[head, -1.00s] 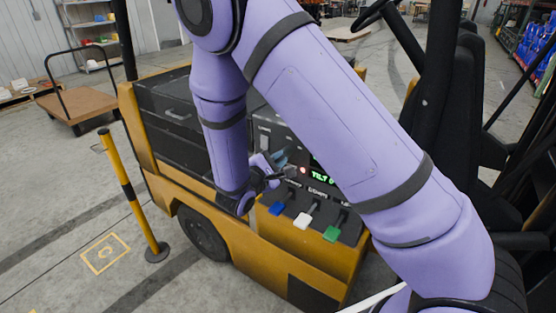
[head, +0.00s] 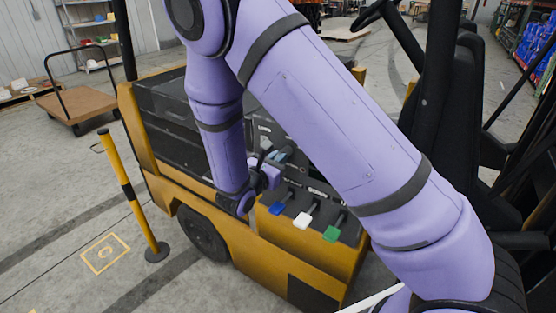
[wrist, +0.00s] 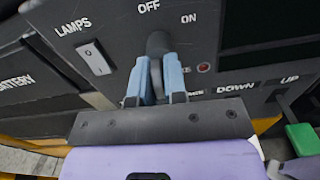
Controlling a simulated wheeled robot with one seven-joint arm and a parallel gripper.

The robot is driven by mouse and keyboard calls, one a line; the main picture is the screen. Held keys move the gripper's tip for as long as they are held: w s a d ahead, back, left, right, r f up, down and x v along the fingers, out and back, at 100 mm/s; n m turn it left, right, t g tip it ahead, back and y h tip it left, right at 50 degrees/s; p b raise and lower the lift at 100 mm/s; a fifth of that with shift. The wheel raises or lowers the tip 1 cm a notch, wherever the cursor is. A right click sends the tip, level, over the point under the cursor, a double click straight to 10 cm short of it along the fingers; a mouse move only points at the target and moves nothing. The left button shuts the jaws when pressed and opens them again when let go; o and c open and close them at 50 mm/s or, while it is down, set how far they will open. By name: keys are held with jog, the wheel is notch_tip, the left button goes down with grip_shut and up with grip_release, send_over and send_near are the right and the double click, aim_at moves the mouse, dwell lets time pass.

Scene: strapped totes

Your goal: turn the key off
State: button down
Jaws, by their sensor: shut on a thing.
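The dark key (wrist: 157,44) sits in the panel below the OFF and ON labels, its top nearest OFF. My gripper (wrist: 160,78) is shut on it, with a blue pad on each side. The key's lower part is partly hidden between the pads. In the head view the blue fingers of my gripper (head: 281,155) are at the panel, and my arm hides the key.
The panel's display (wrist: 280,25) is dark, and the small red lamp (wrist: 203,67) looks dull. A lamps switch (wrist: 94,57) is left of the key. Blue (head: 277,208), white (head: 302,220) and green (head: 332,233) levers stand close below my gripper. A striped post (head: 130,190) stands at left.

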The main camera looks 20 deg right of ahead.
jog(key=shift+n, duration=0.5)
jog(key=c, duration=1.2)
grip_release()
jog(key=shift+c, duration=0.2)
jog(key=v, duration=1.1)
